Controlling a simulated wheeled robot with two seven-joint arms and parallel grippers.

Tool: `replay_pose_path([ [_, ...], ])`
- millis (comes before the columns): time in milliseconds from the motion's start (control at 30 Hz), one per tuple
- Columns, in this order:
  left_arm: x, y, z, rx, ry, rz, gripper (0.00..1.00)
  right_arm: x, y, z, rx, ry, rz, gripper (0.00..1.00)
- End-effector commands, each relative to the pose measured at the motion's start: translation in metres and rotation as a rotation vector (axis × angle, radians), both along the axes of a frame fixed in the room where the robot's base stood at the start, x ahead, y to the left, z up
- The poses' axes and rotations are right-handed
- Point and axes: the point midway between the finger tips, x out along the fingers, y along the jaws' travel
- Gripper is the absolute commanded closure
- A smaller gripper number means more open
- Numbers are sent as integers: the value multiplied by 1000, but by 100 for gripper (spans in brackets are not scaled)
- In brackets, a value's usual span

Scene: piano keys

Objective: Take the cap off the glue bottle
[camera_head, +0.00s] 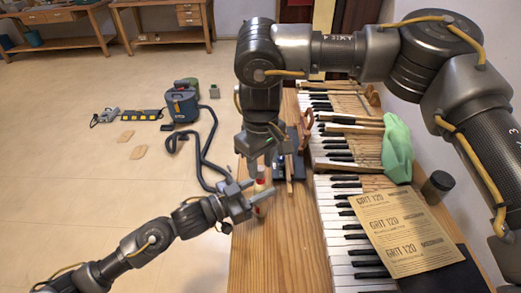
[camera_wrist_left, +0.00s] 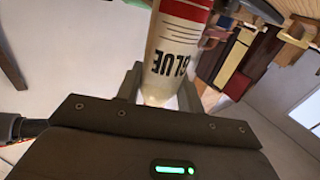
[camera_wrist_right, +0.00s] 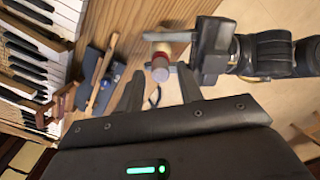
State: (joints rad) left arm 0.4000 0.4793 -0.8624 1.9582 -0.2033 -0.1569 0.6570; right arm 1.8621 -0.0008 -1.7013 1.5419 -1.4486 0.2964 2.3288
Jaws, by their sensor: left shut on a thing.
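The glue bottle, white with a red band and the word GLUE, is held roughly upright above the bench's left edge (camera_head: 258,208); it fills the top of the left wrist view (camera_wrist_left: 178,50). My left gripper (camera_head: 245,200) is shut on its body. My right gripper (camera_head: 262,160) points down from above, close over the bottle's top. In the right wrist view my right gripper (camera_wrist_right: 160,85) is open, with the bottle's reddish capped end (camera_wrist_right: 160,72) between and just beyond its fingertips. I cannot tell whether a finger touches the cap.
Piano keys (camera_head: 345,212) lie right of the wooden bench strip (camera_head: 285,250). A dark tray with wooden tools (camera_wrist_right: 95,85) is close to the right gripper. Sandpaper (camera_head: 400,230), a green cloth (camera_head: 397,148) and a dark jar (camera_head: 437,187) lie at right.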

Motion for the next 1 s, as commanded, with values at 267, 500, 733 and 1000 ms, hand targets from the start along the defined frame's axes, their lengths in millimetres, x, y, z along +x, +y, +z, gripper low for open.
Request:
replay_pose_path([
  [267, 0, 0, -1, 2, 1, 0, 100, 0, 0, -17, 1, -1, 1, 64],
  [500, 0, 0, -1, 2, 1, 1, 100, 0, 0, -17, 1, -1, 2, 66],
  [733, 0, 0, -1, 2, 1, 1, 100, 0, 0, -17, 1, -1, 2, 96],
  [1000, 0, 0, -1, 2, 1, 0, 100, 0, 0, -17, 1, -1, 87, 100],
])
